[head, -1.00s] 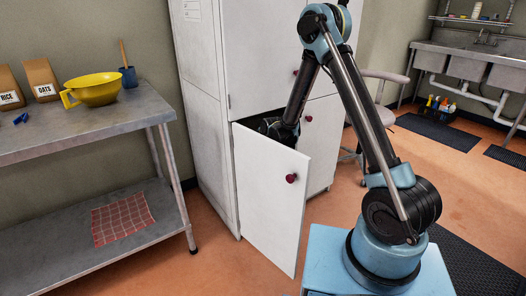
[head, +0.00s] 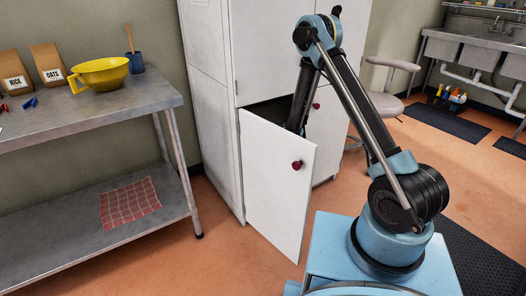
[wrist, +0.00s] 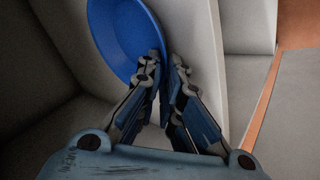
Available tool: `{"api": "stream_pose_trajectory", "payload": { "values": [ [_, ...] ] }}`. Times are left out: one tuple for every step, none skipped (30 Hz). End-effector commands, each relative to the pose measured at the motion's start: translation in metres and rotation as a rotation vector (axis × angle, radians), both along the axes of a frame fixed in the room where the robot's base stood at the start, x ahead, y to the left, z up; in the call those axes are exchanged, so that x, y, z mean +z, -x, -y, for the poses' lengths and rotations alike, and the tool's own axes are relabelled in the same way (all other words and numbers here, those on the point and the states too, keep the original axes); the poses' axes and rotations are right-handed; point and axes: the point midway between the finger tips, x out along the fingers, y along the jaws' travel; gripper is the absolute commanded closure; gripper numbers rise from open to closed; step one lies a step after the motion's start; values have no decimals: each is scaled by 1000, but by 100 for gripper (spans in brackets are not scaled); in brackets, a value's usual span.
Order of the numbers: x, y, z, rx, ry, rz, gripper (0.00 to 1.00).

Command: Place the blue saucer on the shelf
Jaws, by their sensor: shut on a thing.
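The blue saucer (wrist: 122,32) is at the top of the wrist view, tilted on edge close to a pale panel. My gripper (wrist: 165,58) is shut on its rim, at the saucer's right side. Pale cabinet surfaces surround it. In the head view, my forearm reaches into the white cabinet (head: 212,110) behind its open lower door (head: 275,190). My gripper and the saucer are hidden there. A lower metal shelf (head: 60,240) shows under the table at left; I cannot tell whether it is the task's shelf.
A red checked cloth (head: 130,202) lies on the lower shelf. On the tabletop stand a yellow bowl (head: 100,74), a blue cup (head: 134,62), a rice bag (head: 14,75) and an oats bag (head: 48,65). A stool (head: 388,85) stands right of the cabinet.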

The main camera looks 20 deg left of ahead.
Motion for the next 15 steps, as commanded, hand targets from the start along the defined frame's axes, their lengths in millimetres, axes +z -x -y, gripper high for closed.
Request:
{"api": "stream_pose_trajectory", "payload": {
  "values": [
    [0,0,0,0,0,0,100],
    [0,0,0,0,0,0,100],
    [0,0,0,0,0,0,100],
    [0,0,0,0,0,0,100],
    [0,0,0,0,0,0,100],
    [0,0,0,0,0,0,100],
    [0,0,0,0,0,0,100],
    [-1,0,0,0,0,0,89],
    [0,0,0,0,0,0,85],
    [-1,0,0,0,0,0,85],
    [0,0,0,0,0,0,85],
    [0,0,1,0,0,0,85],
    [0,0,1,-1,0,0,85],
    [0,0,1,-1,0,0,85],
    [0,0,1,-1,0,0,85]
  ]
}}
